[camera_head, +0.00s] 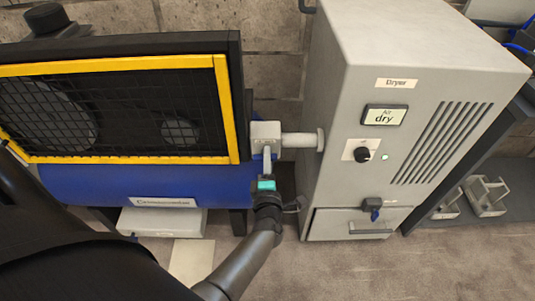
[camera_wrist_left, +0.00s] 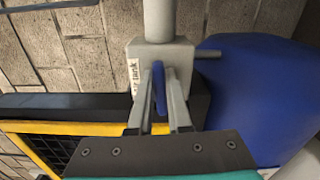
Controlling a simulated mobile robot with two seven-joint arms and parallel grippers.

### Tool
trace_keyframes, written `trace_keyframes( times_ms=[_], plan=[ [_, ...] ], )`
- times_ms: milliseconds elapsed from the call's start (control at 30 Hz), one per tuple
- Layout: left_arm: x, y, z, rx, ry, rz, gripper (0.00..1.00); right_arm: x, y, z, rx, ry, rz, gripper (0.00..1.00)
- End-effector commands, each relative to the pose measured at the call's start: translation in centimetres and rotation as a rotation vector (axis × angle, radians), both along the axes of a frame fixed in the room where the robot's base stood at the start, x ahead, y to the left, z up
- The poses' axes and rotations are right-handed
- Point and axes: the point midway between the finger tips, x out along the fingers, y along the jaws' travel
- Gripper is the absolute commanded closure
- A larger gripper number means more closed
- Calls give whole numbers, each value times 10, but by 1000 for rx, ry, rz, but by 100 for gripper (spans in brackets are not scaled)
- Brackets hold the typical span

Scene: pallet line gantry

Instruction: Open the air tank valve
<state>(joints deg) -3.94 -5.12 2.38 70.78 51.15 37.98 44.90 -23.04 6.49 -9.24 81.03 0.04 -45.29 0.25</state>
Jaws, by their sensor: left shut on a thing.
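The air tank valve is a light grey block (camera_head: 265,131) on a grey pipe between the blue tank (camera_head: 150,184) and the dryer. In the left wrist view the valve block (camera_wrist_left: 148,52) carries a label reading "tank", partly covered. Its blue handle (camera_wrist_left: 158,86) stands between the fingers of my left gripper (camera_wrist_left: 162,95). In the head view my left gripper (camera_head: 266,165) reaches up to the valve from below and hides the handle. The left gripper is shut on the blue handle. My right gripper is not in view.
A grey dryer cabinet (camera_head: 352,100) with a knob, a green light and a lower drawer stands to the right. A yellow-framed mesh guard (camera_head: 120,70) is above the tank, left of the valve. A dark shelf (camera_head: 500,200) stands at far right.

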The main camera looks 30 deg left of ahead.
Motion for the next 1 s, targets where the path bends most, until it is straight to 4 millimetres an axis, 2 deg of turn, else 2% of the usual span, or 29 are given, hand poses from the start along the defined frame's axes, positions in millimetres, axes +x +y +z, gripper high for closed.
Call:
trace_keyframes(
  times_ms=[300,767,800,1000],
  plan=[
    [-1,0,-2,77,50,1,100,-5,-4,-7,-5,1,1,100],
    [-1,0,-2,88,57,1,100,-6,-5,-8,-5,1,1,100],
    [-1,0,-2,88,57,1,80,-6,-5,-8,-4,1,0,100],
    [-1,0,-1,87,55,1,58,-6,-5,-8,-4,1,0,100]
  ],
)
